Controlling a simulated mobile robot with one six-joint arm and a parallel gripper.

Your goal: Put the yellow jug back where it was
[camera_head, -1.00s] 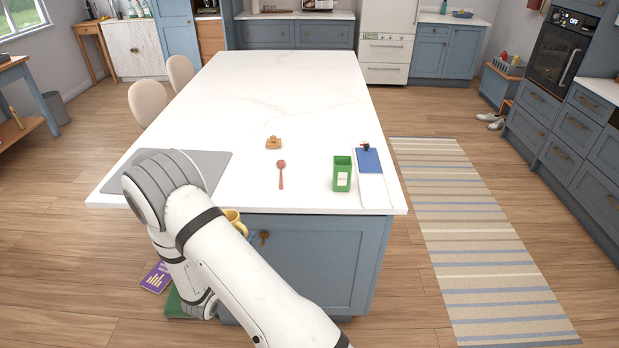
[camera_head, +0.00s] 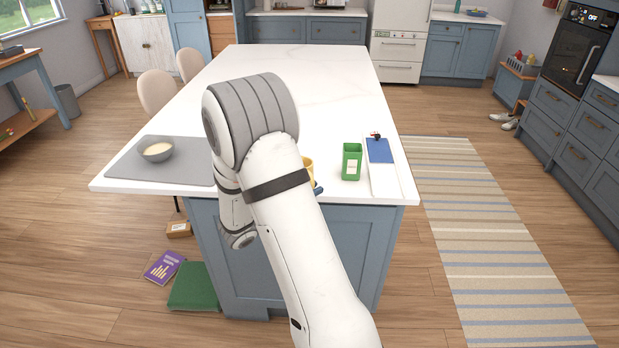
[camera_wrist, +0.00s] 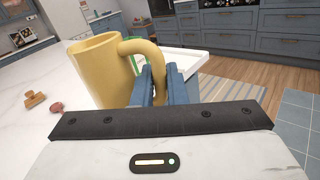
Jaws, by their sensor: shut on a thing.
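The yellow jug (camera_wrist: 103,70) fills the left middle of the wrist view, with its handle toward my gripper. My gripper (camera_wrist: 163,84) has its blue fingers shut on the jug's handle. In the head view only a sliver of the yellow jug (camera_head: 309,172) shows beside my arm, near the front edge of the island (camera_head: 320,80). A bit of my blue gripper (camera_head: 318,189) shows just below it. Most of the jug and gripper is hidden by my arm there. I cannot tell whether the jug touches the worktop.
A green container (camera_head: 351,163) and a blue clipboard-like item (camera_head: 379,150) on a white board stand right of the jug. A bowl (camera_head: 157,151) sits on a grey mat (camera_head: 125,172) at the left.

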